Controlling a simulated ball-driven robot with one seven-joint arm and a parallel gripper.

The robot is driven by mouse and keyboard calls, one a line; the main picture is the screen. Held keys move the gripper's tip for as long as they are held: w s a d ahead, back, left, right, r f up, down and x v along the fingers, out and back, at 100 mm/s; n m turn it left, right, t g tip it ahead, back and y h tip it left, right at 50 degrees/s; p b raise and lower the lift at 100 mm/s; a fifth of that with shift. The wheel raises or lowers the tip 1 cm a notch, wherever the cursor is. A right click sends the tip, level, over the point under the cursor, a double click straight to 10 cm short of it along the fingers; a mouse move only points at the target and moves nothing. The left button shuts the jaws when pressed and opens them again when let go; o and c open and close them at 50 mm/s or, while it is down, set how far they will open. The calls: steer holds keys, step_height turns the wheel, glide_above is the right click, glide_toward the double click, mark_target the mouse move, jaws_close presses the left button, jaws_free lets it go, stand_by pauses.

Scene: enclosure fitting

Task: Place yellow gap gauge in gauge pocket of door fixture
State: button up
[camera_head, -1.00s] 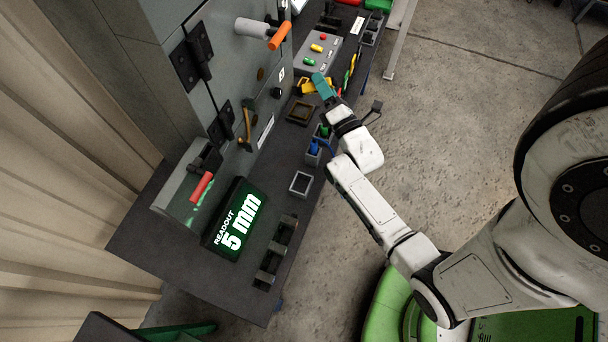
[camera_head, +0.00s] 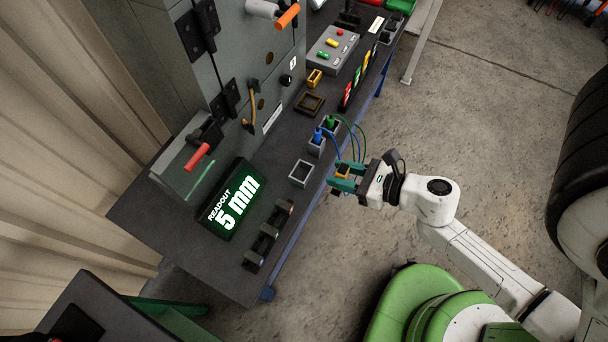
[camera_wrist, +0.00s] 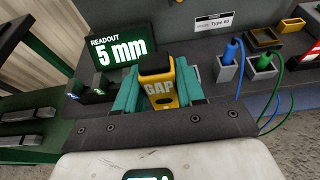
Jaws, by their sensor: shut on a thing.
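My gripper (camera_head: 345,178) has teal fingers shut on the yellow gap gauge (camera_head: 342,173), just off the bench's right edge in the head view. In the wrist view the gauge (camera_wrist: 160,88) stands between the fingers, marked GAP, with a dark upper end. A square grey-rimmed pocket (camera_head: 292,181) on the bench lies left of my gripper, apart from it, and looks empty. I cannot tell whether it is the gauge pocket. The grey door fixture (camera_head: 245,75) stands at the bench's back with hinges and an orange-ended handle.
A readout (camera_head: 233,201) shows 5 mm. Blue and green plugs (camera_head: 318,135) with trailing cables stand in grey holders near my gripper. A bronze tray (camera_head: 298,108), a yellow holder (camera_head: 314,78) and a button box (camera_head: 331,50) lie farther back. Dark slotted blocks (camera_head: 265,243) line the near edge.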

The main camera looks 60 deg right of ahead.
steer(key=shift+w+d+f+p, duration=0.15)
steer(key=shift+w+d+f, duration=0.55)
steer(key=shift+w+f, duration=1.5)
steer(key=shift+w+d+f+p, duration=0.15)
steer(key=shift+w+d+f, duration=0.5)
steer(key=shift+w+f, duration=1.5)
steer(key=shift+w+d+f+p, duration=0.15)
steer(key=shift+w+d+f, duration=0.55)
steer(key=shift+w+f, duration=1.5)
steer(key=shift+f, duration=0.1)
steer(key=o, duration=1.1)
steer(key=shift+o, duration=0.2)
